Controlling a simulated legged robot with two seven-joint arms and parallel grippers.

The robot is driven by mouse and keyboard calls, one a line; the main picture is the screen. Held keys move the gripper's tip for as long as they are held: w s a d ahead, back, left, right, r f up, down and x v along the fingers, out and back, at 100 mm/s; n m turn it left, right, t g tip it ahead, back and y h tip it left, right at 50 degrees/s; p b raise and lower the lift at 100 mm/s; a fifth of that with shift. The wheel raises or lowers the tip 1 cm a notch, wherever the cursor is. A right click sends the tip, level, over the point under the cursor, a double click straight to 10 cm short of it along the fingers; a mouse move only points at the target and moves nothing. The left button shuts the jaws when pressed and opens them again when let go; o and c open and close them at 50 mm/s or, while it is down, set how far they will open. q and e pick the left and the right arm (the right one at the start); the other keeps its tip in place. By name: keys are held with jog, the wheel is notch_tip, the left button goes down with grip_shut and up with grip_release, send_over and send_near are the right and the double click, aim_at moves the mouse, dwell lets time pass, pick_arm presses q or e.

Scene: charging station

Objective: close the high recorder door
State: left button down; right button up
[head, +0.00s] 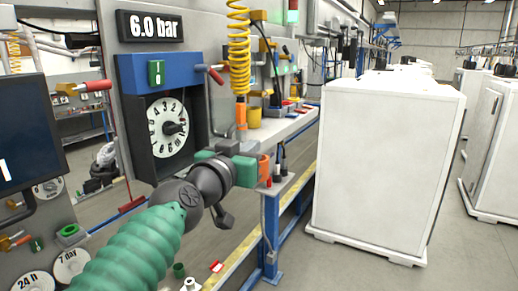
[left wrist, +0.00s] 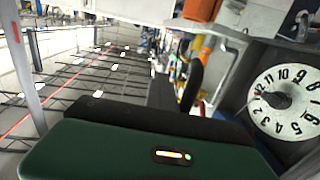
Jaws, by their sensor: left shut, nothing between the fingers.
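The high recorder (head: 168,78) is a dark box with a blue top on the grey panel, under a "6.0 bar" sign. Its white numbered dial (head: 168,127) faces me uncovered in the head view; the dial also shows at the right of the left wrist view (left wrist: 287,100). A grey bent bar (head: 209,103) stands at the recorder's right side; I cannot clearly make out the door's panel. My left gripper (head: 240,163), green and dark grey, is shut and empty, to the lower right of the dial. I cannot tell whether it touches anything. My right gripper is out of view.
A workbench (head: 290,131) with a yellow coiled hose (head: 238,45) above it lies behind my left gripper. Red-handled levers (head: 84,88) stick out from the panel. A large white cabinet (head: 385,165) stands at the right, with grey floor before it.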

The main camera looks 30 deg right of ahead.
pick_arm(q)
jog(key=shift+w+a, duration=0.25)
jog(key=shift+a, duration=0.1)
dwell(0.7)
jog(key=shift+d, duration=0.1)
